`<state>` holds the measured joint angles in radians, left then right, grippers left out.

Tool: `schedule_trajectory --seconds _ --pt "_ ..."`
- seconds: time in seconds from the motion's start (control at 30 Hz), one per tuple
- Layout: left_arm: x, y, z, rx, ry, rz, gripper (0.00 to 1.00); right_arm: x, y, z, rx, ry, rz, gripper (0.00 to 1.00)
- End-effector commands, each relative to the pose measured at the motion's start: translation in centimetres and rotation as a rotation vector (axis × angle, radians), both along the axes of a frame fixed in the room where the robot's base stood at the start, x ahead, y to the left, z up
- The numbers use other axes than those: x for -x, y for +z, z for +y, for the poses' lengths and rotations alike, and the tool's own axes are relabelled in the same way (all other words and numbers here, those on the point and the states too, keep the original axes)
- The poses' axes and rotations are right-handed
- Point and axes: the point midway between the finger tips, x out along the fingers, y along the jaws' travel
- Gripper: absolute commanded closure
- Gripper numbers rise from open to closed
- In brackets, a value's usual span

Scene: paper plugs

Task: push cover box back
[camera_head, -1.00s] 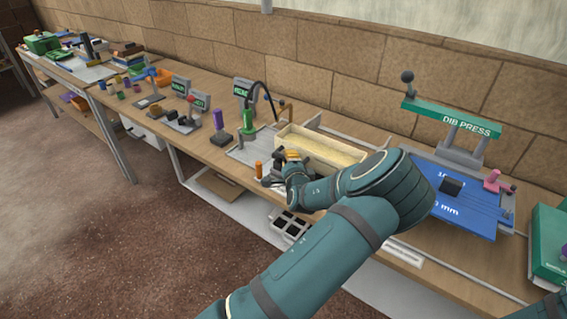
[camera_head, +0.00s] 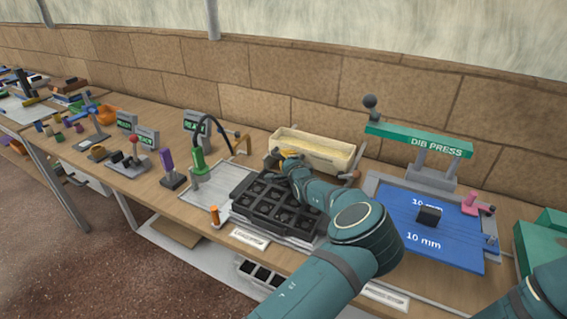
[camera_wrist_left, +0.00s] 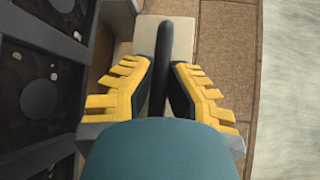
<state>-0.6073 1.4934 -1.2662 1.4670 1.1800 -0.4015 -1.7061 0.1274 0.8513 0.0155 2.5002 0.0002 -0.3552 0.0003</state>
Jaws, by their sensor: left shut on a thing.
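The cover box (camera_head: 335,154), a long cream open-topped box, stands at the back of the bench near the brick wall. My left gripper (camera_head: 286,155) is at its left front end. In the left wrist view the yellow-padded fingers (camera_wrist_left: 165,85) are shut around a dark upright bar (camera_wrist_left: 181,40), seemingly a handle of the box. The join between bar and box is hidden. In front of the box lies a black tray (camera_head: 243,206) with several square cells, partly behind my left arm; its cells also show in the left wrist view (camera_wrist_left: 40,95). My right gripper is out of view.
To the left are a green post (camera_head: 198,162), an orange peg (camera_head: 214,215) and a purple peg (camera_head: 169,163). The brick wall closes off the back.

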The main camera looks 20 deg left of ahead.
Motion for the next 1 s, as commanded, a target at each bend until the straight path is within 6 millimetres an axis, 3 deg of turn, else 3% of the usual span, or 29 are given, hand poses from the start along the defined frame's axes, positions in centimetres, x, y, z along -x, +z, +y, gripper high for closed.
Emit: schedule_trajectory --seconds 0.43,0.47,0.53,1.0 --pt "-0.3 0.2 0.1 -0.003 -0.001 -0.003 1.0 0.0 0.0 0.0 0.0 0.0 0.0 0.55" --pt "-0.3 0.2 0.1 -0.002 -0.002 -0.003 0.79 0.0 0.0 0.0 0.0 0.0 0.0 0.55" --pt "-0.3 0.2 0.0 -0.002 -0.002 -0.003 0.55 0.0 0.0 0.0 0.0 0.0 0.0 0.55" --pt "0.6 0.2 -0.8 0.0 -0.001 -0.001 0.54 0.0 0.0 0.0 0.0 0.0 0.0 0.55"
